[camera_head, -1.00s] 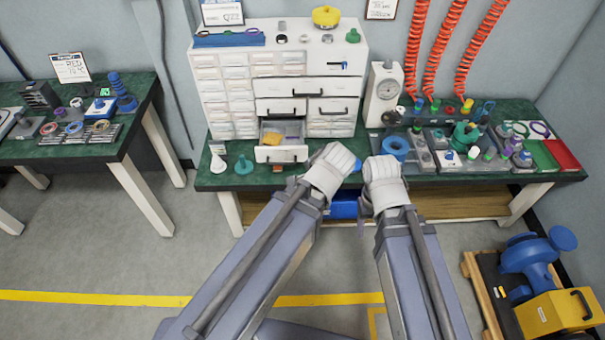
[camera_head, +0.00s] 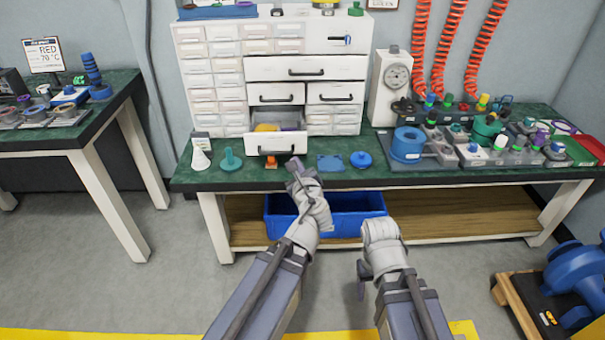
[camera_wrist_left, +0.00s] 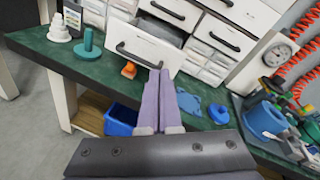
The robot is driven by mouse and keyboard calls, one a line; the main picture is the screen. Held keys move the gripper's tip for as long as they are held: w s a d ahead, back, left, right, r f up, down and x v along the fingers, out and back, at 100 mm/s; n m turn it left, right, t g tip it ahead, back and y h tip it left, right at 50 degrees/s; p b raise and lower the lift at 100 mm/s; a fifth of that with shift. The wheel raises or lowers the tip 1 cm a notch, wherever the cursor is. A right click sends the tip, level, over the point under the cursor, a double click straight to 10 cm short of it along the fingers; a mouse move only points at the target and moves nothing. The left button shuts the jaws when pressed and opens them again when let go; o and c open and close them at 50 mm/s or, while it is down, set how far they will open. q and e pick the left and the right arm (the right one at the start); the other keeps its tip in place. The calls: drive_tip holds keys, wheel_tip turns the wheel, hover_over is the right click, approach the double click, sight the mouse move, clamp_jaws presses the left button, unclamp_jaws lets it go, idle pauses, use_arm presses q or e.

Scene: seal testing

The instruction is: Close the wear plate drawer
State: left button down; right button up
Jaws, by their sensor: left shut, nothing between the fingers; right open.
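The white wear plate drawer (camera_head: 275,143) is pulled out at the bottom of the white cabinet (camera_head: 225,80).
On the green bench top, a white cone (camera_head: 200,157), a teal peg (camera_head: 230,160) and an orange piece (camera_head: 271,162) stand near the drawer. A blue knob (camera_head: 361,160) and a blue ring (camera_head: 407,145) lie to its right. A blue bin (camera_head: 345,222) sits below.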

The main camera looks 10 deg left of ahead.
use_arm(q)
wheel_tip(320, 180, down, 7)
drive_tip(key=w+d+m+t+h+b, duration=0.1)
drive_tip(key=d+m+t+h+b, duration=0.1)
drive_tip(key=m+b, duration=0.5)
drive_tip(key=shift+w+r+m+t+b, duration=0.15)
drive_tip(key=shift+w+m+t+b, duration=0.15)
drive_tip(key=shift+w+m, duration=0.1)
use_arm(e)
wheel_tip(320, 180, down, 10)
drive_tip(key=shift+f, duration=0.1)
